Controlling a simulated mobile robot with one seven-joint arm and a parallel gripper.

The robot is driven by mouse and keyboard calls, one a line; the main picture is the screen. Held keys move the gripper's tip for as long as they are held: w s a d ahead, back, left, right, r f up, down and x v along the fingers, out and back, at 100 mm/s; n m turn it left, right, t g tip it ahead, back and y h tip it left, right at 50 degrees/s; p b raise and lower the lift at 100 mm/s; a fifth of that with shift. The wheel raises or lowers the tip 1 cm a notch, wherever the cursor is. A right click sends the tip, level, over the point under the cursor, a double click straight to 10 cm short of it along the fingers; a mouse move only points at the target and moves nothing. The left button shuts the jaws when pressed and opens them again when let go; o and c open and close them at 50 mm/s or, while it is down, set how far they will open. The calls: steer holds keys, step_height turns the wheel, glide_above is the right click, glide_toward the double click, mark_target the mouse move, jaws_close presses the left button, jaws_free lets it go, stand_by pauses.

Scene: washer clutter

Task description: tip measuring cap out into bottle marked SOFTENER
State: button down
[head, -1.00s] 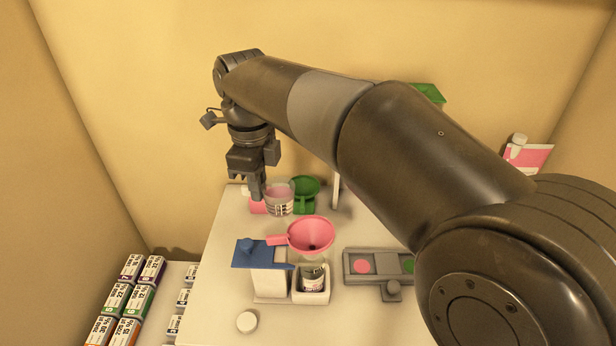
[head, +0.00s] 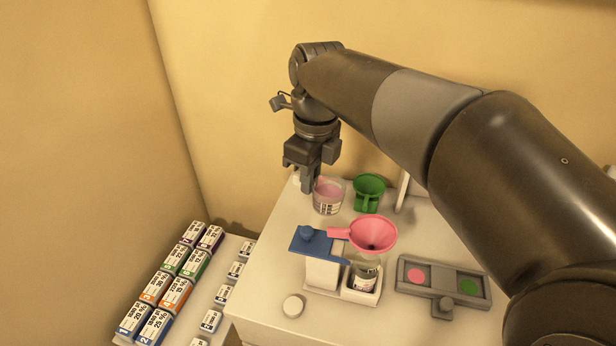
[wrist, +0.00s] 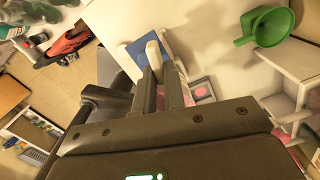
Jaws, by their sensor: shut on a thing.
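The clear measuring cap (head: 328,196) holds pink liquid and looks upright, at the back left of the white top. My gripper (head: 311,188) points down and is shut on its left side; its fingers (wrist: 172,88) hide part of the grip. I cannot tell how far the cap is above the surface. A small bottle (head: 364,276) with a white label stands at the front under a pink funnel (head: 373,234). Its label is too small to read. In the wrist view the cap is mostly hidden by the fingers.
A blue-topped stand (head: 312,240) is left of the pink funnel. A green funnel (head: 369,190) is right of the cap and shows in the wrist view (wrist: 266,24). A grey tray (head: 444,284) lies right, a white round cap (head: 293,306) in front. Labelled boxes (head: 172,286) stand lower left.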

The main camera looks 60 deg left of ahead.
mark_target(343, 194)
steer(key=shift+w+d+r+g+y, duration=0.4)
steer(key=shift+d+r+y, duration=0.1)
steer(key=shift+d+y, duration=0.2)
steer(key=shift+w+d+r+g+y, duration=0.35)
steer(key=shift+d+r+g+y, duration=0.1)
steer(key=shift+d+y, duration=0.25)
steer(key=shift+w+d+r+g+y, duration=0.4)
steer(key=shift+d+r+y, duration=0.15)
steer(key=shift+y, duration=0.25)
steer(key=shift+w+d+f+g+y, duration=0.2)
steer(key=shift+w+d+y, duration=0.05)
steer(key=shift+d+y, duration=0.15)
steer(key=shift+w+d+f+g+y, duration=0.15)
steer(key=shift+w+d+y, duration=0.15)
steer(key=shift+d, duration=0.1)
steer(key=shift+d+r+y, duration=0.15)
steer(key=shift+y, duration=0.15)
steer(key=shift+w+d+g+y, duration=0.3)
steer(key=shift+d+g+y, duration=0.25)
steer(key=shift+g+y, duration=0.35)
steer(key=shift+w+d+r+g+y, duration=0.1)
steer(key=shift+w+d+g+y, duration=0.15)
steer(key=shift+y, duration=0.3)
steer(key=shift+w+d+g+y, duration=0.1)
steer(key=shift+d+g+y, duration=0.2)
steer(key=shift+y, duration=0.25)
steer(key=shift+d, duration=0.1)
